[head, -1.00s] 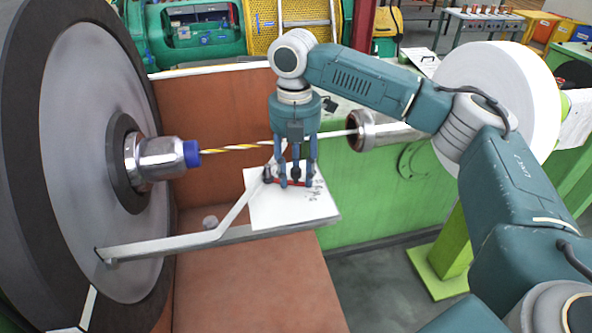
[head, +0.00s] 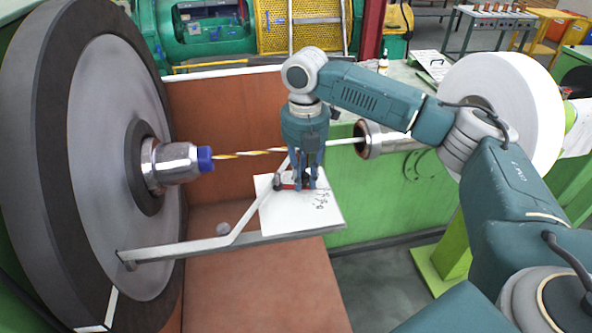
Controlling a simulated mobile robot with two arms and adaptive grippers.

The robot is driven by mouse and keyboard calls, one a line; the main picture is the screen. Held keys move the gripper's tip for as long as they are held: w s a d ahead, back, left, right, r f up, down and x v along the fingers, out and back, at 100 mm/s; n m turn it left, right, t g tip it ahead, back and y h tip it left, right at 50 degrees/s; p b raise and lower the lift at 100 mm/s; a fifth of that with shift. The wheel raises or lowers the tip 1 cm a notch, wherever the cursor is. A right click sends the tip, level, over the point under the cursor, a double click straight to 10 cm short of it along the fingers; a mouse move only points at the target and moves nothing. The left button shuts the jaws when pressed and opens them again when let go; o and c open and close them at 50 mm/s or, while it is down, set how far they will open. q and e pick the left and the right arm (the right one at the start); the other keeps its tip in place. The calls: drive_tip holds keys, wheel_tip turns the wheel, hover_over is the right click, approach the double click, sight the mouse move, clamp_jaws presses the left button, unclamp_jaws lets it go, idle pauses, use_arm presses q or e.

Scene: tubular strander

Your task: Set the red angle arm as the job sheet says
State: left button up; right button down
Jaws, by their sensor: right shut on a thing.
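The red angle arm (head: 287,187) is a short red bar over a white plate (head: 283,221) with dark scale marks. A dark pivot knob shows at its left end. My right gripper (head: 307,186) points down over the plate, shut on the red arm to the right of the knob. The fingers hide most of the arm, so I cannot read its angle. My left gripper is out of view. No readable job sheet shows.
A grey bracket (head: 195,248) runs from the large disc (head: 95,150) to the plate. A yellow-and-white striped rod (head: 240,154) passes behind my gripper, between a blue-tipped spindle (head: 172,162) and a metal tube (head: 388,139). A white reel (head: 515,95) stands right.

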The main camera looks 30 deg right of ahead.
sight(305, 174)
drive_tip(key=shift+w+d+r, duration=0.1)
drive_tip(key=c, duration=1.6)
unclamp_jaws()
wheel_tip(305, 174, up, 12)
drive_tip(key=shift+f, duration=0.1)
